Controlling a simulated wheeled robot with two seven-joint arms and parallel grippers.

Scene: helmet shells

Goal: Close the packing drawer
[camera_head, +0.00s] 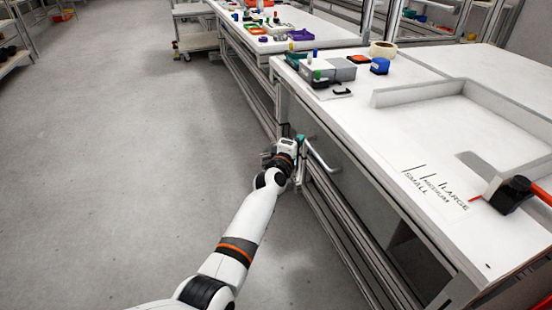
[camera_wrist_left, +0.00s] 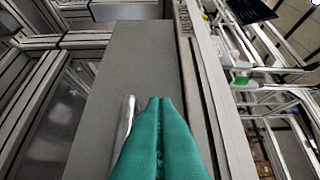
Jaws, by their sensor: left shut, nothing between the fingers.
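The packing drawer (camera_head: 345,168) has a grey front under the white worktop, with a pale curved bar handle (camera_head: 320,153). I cannot tell clearly how far out it stands. My left gripper (camera_head: 300,142) is at the drawer's far end, beside the handle, with its green fingertips close to the front. In the left wrist view the green fingers (camera_wrist_left: 157,135) are pressed together with nothing between them. The silver handle (camera_wrist_left: 124,125) lies just left of them, and the grey drawer panel (camera_wrist_left: 140,60) is behind. I cannot tell whether the fingers touch it. My right gripper is not in view.
The worktop (camera_head: 375,125) carries grey bins (camera_head: 335,70), a blue item (camera_head: 379,66), a tape roll (camera_head: 383,49) and a size label (camera_head: 430,187). A red-and-black tool (camera_head: 512,193) lies at the right. Another table (camera_head: 285,35) stands beyond. The floor at left is clear.

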